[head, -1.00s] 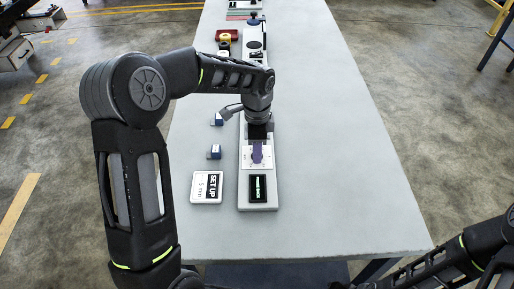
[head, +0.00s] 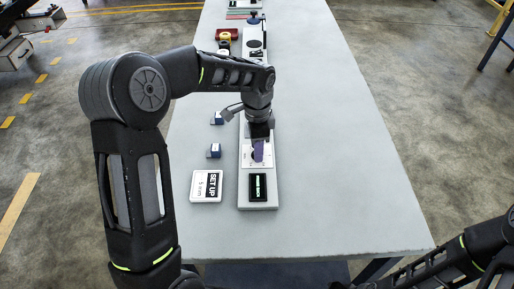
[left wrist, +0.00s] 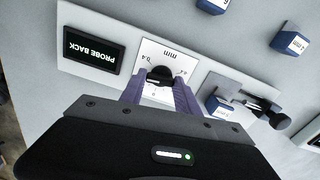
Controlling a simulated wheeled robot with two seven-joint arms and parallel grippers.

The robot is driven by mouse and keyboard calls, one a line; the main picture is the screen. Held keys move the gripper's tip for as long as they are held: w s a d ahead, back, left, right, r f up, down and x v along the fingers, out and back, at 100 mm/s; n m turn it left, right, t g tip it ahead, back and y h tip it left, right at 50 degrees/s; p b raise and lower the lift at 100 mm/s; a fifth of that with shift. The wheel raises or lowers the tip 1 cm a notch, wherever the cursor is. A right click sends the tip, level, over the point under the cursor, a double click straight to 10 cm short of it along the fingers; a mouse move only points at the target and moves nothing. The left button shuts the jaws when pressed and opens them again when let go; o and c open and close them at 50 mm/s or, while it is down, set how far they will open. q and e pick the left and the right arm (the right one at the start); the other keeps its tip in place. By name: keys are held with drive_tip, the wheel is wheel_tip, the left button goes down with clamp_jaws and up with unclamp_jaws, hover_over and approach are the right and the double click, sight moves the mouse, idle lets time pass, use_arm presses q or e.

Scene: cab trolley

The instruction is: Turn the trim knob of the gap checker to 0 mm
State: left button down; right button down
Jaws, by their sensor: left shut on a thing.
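The gap checker (head: 245,196) is a long light-grey base on the table. Its white dial plate (head: 249,161) also shows in the left wrist view (left wrist: 180,58), with "mm" and 0.4 marks. The black trim knob (left wrist: 160,76) sits on this plate between the purple fingertips of my left gripper (left wrist: 158,83), which is shut on it. In the head view my left gripper (head: 258,152) hides the knob. I cannot read its exact setting. The checker's screen (left wrist: 93,49) shows "PROBE BACK" in green. My right gripper is out of view; only its arm shows.
A blue block with a white label (left wrist: 222,107) sits at the checker beside the dark probe part (left wrist: 263,109). Two blue blocks (head: 217,119) (head: 214,151) and a "SET UP 5 mm" card (head: 206,186) lie left of the checker. The table's right side is clear.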

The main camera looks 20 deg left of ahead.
use_arm(q)
drive_tip(key=n+b, duration=0.1)
drive_tip(key=n, duration=0.2)
drive_tip(key=n+b, duration=0.1)
drive_tip(key=n, duration=0.3)
drive_tip(key=shift+n+b, duration=0.3)
drive_tip(key=shift+n, duration=0.1)
drive_tip(key=n, duration=0.4)
drive_tip(key=shift+w+b, duration=0.15)
drive_tip(key=shift+b, duration=0.25)
drive_tip(key=shift+n, duration=2.2)
drive_tip(key=c, duration=0.9)
unclamp_jaws()
drive_tip(key=shift+r+b, duration=0.45)
drive_tip(key=shift+r, duration=3.5)
